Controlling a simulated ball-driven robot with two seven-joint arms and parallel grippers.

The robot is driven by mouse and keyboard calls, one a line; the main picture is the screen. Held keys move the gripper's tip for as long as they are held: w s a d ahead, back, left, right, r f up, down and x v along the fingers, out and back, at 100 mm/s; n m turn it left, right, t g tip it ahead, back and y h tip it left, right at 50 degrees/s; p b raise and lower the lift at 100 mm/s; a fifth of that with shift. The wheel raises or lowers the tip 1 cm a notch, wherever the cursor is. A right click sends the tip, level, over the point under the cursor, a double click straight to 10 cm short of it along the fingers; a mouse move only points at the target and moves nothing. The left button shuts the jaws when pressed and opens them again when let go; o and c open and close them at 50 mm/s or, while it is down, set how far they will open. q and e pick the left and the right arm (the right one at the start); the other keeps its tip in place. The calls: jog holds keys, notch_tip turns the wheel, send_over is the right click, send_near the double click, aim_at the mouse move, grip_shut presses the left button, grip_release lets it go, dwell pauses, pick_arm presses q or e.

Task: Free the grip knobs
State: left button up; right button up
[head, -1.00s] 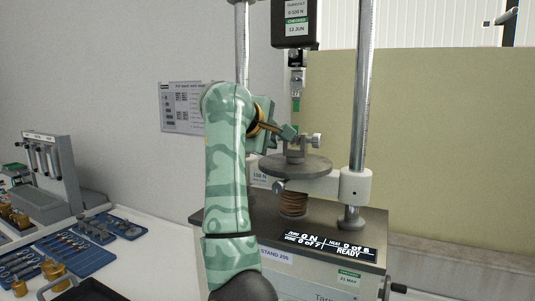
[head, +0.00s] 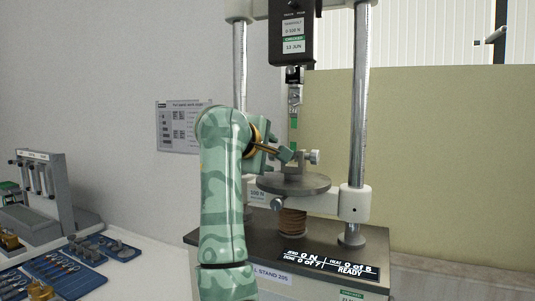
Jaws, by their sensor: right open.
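The test stand carries a lower grip (head: 301,161) on a round grey platen (head: 293,183). A silver grip knob (head: 314,157) sticks out on the lower grip's right side. The grip's left side is partly hidden by my right gripper (head: 286,154), which is open at the left of the grip; I cannot tell if it touches it. An upper grip (head: 293,75) hangs below the black load cell (head: 292,32). A narrow strip with a green patch (head: 293,124) hangs between the grips. My left gripper is not in view.
Two steel columns flank the platen; the right column (head: 360,110) stands close. The stand's base has a display (head: 327,263) reading 0 N and READY. Blue tool trays (head: 62,270) and a grey rack (head: 45,185) are on the white bench at left.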

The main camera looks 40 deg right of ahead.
jog(key=shift+a+r, duration=0.1)
jog(key=p+v, duration=0.2)
jog(key=v, duration=1.4)
jog(key=shift+p, duration=0.35)
jog(key=shift+s, duration=0.1)
